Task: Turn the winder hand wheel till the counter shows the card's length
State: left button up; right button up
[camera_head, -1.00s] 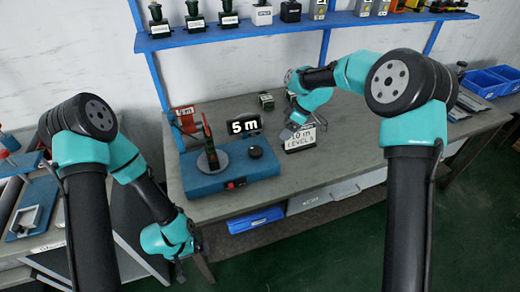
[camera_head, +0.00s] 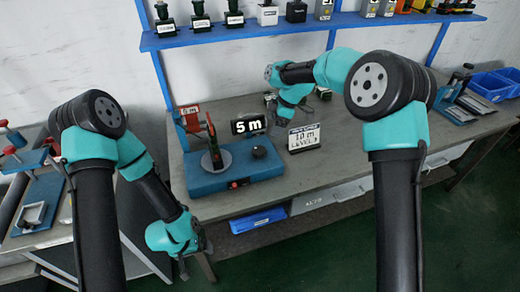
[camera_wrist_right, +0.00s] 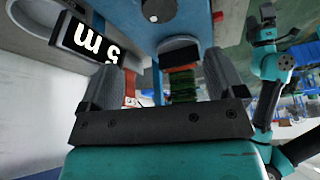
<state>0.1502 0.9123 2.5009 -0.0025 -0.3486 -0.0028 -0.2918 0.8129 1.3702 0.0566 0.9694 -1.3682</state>
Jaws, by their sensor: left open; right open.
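The winder has a blue base (camera_head: 215,184) on the bench, with a grey disc and an upright dark and red part. A round black knob (camera_head: 258,152), seemingly the hand wheel, sits on its right side. The counter (camera_head: 249,124) behind it reads "5 m"; it also shows upside down in the right wrist view (camera_wrist_right: 85,38). The card (camera_head: 304,138) stands to the right and reads "10 m, LEVEL 3". My right gripper (camera_head: 278,116) is open and empty behind the knob, near the counter and card, apart from the knob. My left gripper (camera_head: 192,262) is open, low in front of the bench.
A red-framed sign (camera_head: 189,112) stands behind the winder at left. A blue shelf (camera_head: 220,36) holding several parts runs above. Blue bins (camera_head: 490,86) are at the far right. A side table with fixtures (camera_head: 35,212) is at left. The bench right of the card is largely clear.

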aim_at(259, 150)
jog(key=x, duration=1.4)
jog(key=shift+a, duration=0.1)
jog(key=shift+c, duration=0.3)
jog(key=c, duration=0.9)
jog(key=shift+m, duration=0.3)
